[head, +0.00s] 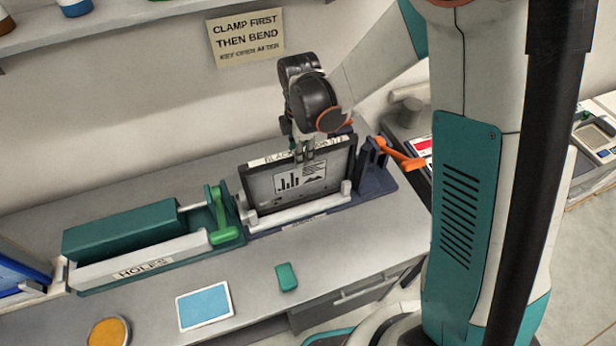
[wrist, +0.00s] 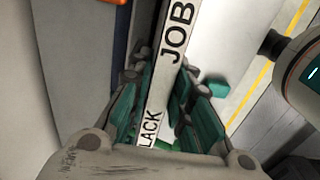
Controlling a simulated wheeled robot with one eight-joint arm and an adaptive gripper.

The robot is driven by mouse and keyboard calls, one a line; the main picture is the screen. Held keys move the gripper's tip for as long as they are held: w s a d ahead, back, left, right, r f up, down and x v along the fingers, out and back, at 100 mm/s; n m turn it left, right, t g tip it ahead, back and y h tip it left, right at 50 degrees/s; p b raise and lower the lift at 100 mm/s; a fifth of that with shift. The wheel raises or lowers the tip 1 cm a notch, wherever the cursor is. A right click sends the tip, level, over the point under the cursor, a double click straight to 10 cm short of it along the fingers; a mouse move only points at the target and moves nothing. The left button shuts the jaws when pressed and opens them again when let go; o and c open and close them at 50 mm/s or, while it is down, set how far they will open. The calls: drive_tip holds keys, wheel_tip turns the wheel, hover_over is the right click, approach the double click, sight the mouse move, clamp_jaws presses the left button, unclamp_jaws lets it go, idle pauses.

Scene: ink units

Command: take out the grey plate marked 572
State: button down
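The grey plate (head: 318,184) stands upright in a dark blue unit (head: 378,180) in the middle of the bench. It carries a bar chart and a small picture in a white outline. A white strip along its top reads BLACK and JOB; the number is too blurred to read. The strip (wrist: 172,45) also shows in the wrist view. My gripper (head: 305,152) is at the plate's top edge, pointing down. In the wrist view its teal fingers (wrist: 162,85) lie close on both sides of the strip and appear shut on the plate. The plate's lower edge is hidden behind a pale bar.
An orange lever (head: 400,155) sticks out right of the unit. A green lever (head: 224,215) and a green unit labelled HOLES (head: 140,228) stand to the left. A blue-topped pad (head: 204,305), a green block (head: 286,277) and an orange-filled tin (head: 109,332) lie in front.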

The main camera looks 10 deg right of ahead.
drive_tip(key=shift+r+p, duration=3.1)
drive_tip(key=shift+r, duration=2.45)
drive_tip(key=shift+f, duration=0.1)
